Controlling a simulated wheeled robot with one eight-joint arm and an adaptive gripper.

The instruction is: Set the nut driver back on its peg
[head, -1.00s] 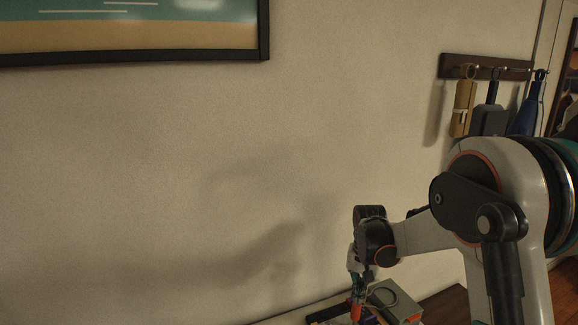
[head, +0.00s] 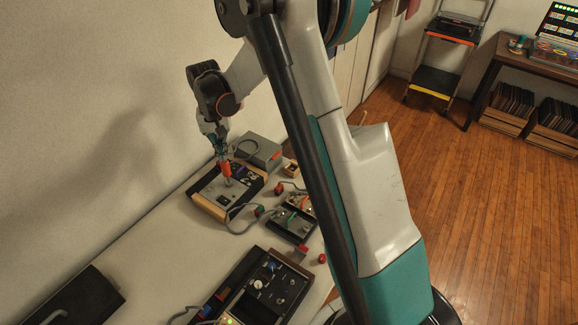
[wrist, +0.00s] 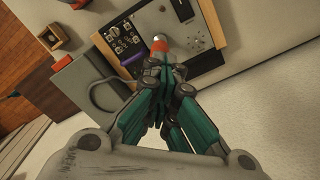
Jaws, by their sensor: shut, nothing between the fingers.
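A small orange-red piece with a pale tip, which looks like the nut driver (head: 227,169), is right at my fingertips, over a panel box (head: 207,207) with a pale wood edge. It also shows just past the fingertips in the wrist view (wrist: 161,44). My gripper (head: 221,156), with teal and dark fingers, points down at the panel. In the wrist view my gripper (wrist: 162,62) is shut with nothing held between the fingers. Whether the fingertips touch the orange piece, I cannot tell. I cannot make out the peg; the fingers cover part of the panel.
A grey box (head: 262,147) stands behind the panel box. Smaller modules (head: 290,224) with cables lie to its right, and a larger dark console (head: 265,285) is nearer. A dark case (head: 75,302) lies near left. Bare white tabletop (head: 170,252) lies between them.

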